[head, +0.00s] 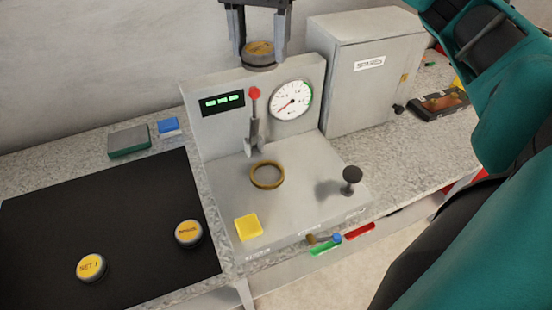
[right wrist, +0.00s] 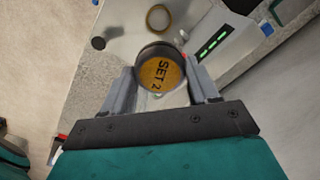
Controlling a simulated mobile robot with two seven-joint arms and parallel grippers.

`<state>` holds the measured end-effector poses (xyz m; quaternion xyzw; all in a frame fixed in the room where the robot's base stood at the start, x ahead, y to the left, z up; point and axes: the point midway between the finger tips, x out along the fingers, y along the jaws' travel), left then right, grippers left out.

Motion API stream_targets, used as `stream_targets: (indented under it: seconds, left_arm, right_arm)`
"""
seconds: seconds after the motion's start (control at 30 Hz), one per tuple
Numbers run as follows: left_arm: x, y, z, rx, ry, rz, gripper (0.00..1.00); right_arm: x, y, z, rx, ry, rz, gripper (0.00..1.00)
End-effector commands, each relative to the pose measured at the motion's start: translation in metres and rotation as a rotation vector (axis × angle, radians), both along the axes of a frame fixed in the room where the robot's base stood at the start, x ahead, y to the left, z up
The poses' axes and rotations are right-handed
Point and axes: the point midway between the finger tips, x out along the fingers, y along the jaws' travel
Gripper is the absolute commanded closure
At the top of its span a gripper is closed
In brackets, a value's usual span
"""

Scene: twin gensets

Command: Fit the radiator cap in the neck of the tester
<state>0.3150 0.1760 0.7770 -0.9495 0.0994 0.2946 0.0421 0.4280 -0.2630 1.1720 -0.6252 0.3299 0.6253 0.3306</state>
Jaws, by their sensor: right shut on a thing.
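The radiator cap (head: 259,52), a dark-rimmed disc with an orange-yellow top, is between the fingers of my right gripper (head: 260,58). In the right wrist view this cap (right wrist: 160,74) reads "SET 2", and both fingers (right wrist: 163,90) are shut on it. The tester (head: 222,165) is a light grey stand with a gauge and a green display. Its neck (head: 267,186) is an open brass ring on the flat base, also visible in the right wrist view (right wrist: 149,21). The cap is held high above and behind the neck, apart from it. My left gripper is not in view.
A red-knobbed lever (head: 254,95) stands behind the neck, and a black knob (head: 351,175) to its right. A yellow pad (head: 248,227) is at front left. Two other caps, "SET 1" (head: 92,267) and one (head: 188,233), lie on the black mat (head: 110,210). A grey cabinet (head: 365,95) stands right.

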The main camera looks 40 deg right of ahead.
Motion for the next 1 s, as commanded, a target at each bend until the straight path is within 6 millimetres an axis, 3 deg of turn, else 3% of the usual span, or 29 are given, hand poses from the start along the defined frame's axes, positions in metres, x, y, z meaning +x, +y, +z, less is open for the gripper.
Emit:
stream_targets:
  seconds: [0.2, 0.37, 1.0]
  left_arm:
    - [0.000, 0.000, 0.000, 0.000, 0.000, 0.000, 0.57]
    - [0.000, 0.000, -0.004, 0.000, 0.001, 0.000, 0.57]
    - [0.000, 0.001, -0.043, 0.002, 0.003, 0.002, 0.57]
  right_arm:
    - [0.000, 0.000, -0.001, 0.000, 0.001, 0.007, 0.72]
    - [-0.001, 0.000, -0.023, 0.001, 0.006, 0.009, 0.72]
    - [-0.002, 0.000, -0.174, 0.001, 0.007, 0.008, 0.72]
